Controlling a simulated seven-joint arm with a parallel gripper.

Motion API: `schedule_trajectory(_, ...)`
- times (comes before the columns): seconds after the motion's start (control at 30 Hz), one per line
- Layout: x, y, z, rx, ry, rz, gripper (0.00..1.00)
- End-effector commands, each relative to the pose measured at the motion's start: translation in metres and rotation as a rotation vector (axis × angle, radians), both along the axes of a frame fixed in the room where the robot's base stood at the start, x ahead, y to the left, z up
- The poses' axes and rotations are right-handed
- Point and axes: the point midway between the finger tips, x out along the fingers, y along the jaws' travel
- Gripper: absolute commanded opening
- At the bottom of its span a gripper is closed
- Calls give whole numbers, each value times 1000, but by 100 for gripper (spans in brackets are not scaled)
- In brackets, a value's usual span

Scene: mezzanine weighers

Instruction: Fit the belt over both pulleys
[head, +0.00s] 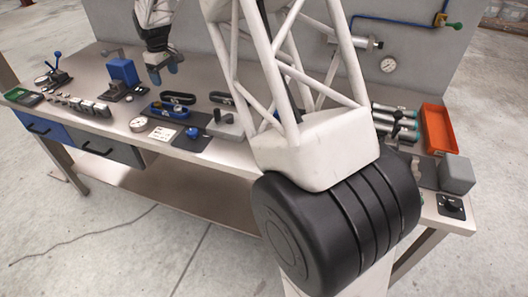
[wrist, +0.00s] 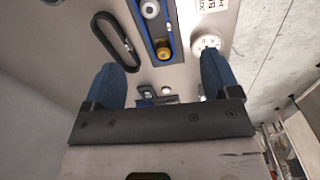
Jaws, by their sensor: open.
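My gripper (head: 164,74) is open and empty above the bench, its two blue fingers spread; it also shows in the wrist view (wrist: 163,78). A black oval belt (head: 178,96) lies flat on the bench behind the blue pulley plate (head: 168,113). In the wrist view the belt (wrist: 132,66) lies left of the plate (wrist: 158,27) and apart from it. A grey pulley (wrist: 150,9) and a brass-coloured pulley (wrist: 164,50) stand on the plate. No belt is around them.
A second dark loop (head: 221,97) lies to the right. A round dial (head: 139,124) and a white card (head: 163,133) lie at the front. A blue block (head: 122,71) stands left. An orange tray (head: 438,128) is far right. My arm hides the bench middle.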

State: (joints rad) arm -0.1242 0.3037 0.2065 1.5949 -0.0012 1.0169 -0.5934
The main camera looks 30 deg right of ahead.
Motion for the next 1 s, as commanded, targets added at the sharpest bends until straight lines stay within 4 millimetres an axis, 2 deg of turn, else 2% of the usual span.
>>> schedule_trajectory(0.1,-28,-10,24,2,-15,-38,82)
schedule_trajectory(0.5,-131,-41,79,10,-53,-176,82)
schedule_trajectory(0.73,-193,-56,104,17,-78,-254,82)
schedule_trajectory(1.0,-268,-72,120,26,-102,-348,82)
